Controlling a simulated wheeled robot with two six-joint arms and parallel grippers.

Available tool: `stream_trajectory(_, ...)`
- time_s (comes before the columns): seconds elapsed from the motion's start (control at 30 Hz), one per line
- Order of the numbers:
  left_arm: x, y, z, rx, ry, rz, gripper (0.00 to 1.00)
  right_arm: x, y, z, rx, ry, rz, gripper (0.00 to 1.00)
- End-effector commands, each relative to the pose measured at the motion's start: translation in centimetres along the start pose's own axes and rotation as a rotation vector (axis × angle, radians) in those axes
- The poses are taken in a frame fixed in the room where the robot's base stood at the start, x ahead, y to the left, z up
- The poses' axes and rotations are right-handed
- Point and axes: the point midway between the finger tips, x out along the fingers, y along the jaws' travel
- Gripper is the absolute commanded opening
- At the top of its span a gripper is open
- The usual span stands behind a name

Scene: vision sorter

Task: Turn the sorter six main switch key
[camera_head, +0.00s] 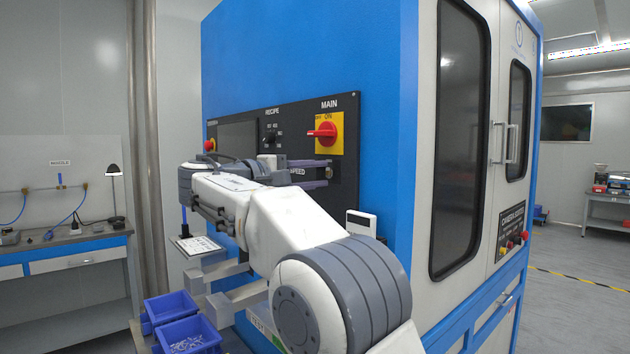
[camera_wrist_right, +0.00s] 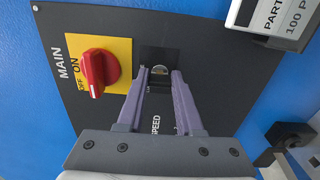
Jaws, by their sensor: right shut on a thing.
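The main switch (camera_head: 325,131) is a red knob on a yellow plate marked OFF and ON, on the dark control panel; its handle points left in the head view. It also shows in the wrist view (camera_wrist_right: 98,70). My right gripper (camera_head: 326,172) is at the panel just below the yellow plate. The fingers are apart from the red knob. The key's turn angle is hard to tell. My left gripper is not seen.
The blue cabinet (camera_head: 300,50) fills the middle, with dark windowed doors on its right. A white label box (camera_head: 361,223) is on the cabinet front, right of my gripper. Blue bins (camera_head: 170,308) stand low at left. A workbench (camera_head: 65,245) stands further left.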

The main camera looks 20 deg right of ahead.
Motion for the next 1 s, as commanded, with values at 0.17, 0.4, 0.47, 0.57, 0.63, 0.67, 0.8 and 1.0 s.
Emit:
stream_trajectory(0.17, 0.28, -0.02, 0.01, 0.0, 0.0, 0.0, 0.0, -0.07, -0.21, -0.03, 0.028, -0.001, -0.003, 0.0)
stream_trajectory(0.4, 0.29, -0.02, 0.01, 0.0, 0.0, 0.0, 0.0, -0.07, -0.18, -0.03, 0.036, -0.001, -0.003, 0.0)
stream_trajectory(0.47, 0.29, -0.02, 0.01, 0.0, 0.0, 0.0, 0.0, -0.07, -0.18, -0.03, 0.036, -0.001, -0.003, 0.0)
stream_trajectory(0.57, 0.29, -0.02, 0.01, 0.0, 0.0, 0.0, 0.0, -0.07, -0.19, -0.03, 0.036, -0.001, -0.004, 0.0)
stream_trajectory(0.63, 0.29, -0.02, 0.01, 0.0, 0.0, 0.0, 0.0, -0.08, -0.19, -0.03, 0.036, -0.001, -0.004, 0.46)
stream_trajectory(0.67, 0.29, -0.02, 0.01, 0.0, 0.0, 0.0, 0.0, -0.07, -0.18, -0.03, 0.035, -0.001, -0.003, 0.58)
stream_trajectory(0.8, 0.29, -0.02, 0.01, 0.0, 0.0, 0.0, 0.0, -0.04, -0.13, -0.01, 0.035, -0.001, -0.002, 0.65)
stream_trajectory(1.0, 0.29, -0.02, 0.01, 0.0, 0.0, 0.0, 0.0, -0.09, -0.08, 0.0, 0.035, 0.0, -0.001, 0.65)
